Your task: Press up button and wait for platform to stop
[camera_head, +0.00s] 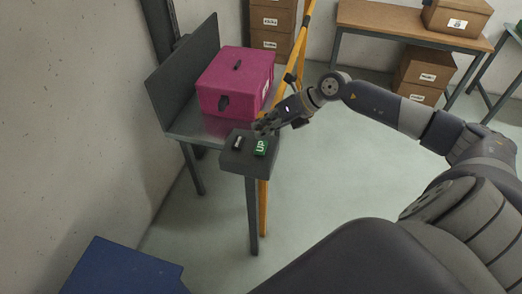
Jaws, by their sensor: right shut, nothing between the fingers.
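The green UP button (261,147) is on top of a dark control box (247,165) on a post. A dark button (237,143) sits to its left. My right gripper (261,131) is shut and empty, its fingertips just behind the UP button; I cannot tell whether they touch the box. The grey platform (190,127) stands behind the box and carries a magenta case (236,80). My left gripper is not in view.
A yellow frame (303,40) rises behind my right gripper. Cardboard boxes (270,20) stand at the back, and a wooden table (400,21) is at the back right. A blue object (120,270) is at the lower left. Open floor lies right of the post.

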